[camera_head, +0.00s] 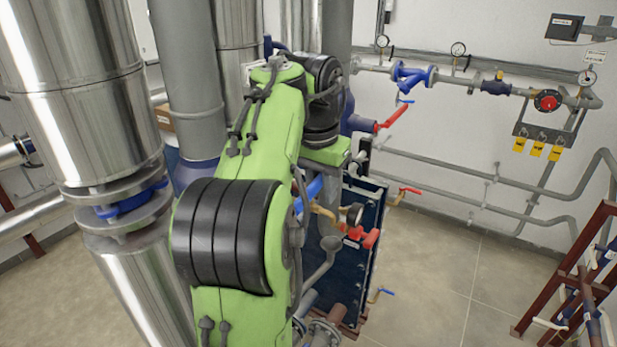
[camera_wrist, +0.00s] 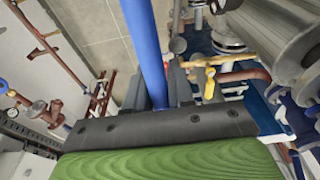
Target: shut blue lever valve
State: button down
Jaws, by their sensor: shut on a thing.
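The blue lever (camera_wrist: 145,42) is a long straight bar in the wrist view. It runs from the top edge down between the dark fingers of my gripper (camera_wrist: 160,88). My gripper is shut on the lever, with a finger on each side. The lever's pivot and valve body cannot be made out there.
The dark blue plate exchanger (camera_head: 350,240) stands right of my arm, with red handles (camera_head: 396,116) nearby. Large silver pipes (camera_head: 85,90) stand at left. A brown rack (camera_head: 580,280) stands at right; floor between is clear.

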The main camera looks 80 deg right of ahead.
jog(key=shift+a+f+t+y, duration=0.1)
jog(key=shift+f+t+y, duration=0.3)
jog(key=shift+f+y, duration=0.7)
jog(key=shift+f, duration=0.15)
jog(key=c, duration=1.1)
grip_release()
jog(key=shift+o, duration=0.2)
jog(key=shift+r, duration=0.2)
notch_tip(320, 180, up, 8)
jog(key=p, duration=0.4)
jog(key=shift+f, duration=0.25)
jog(key=shift+f, duration=0.15)
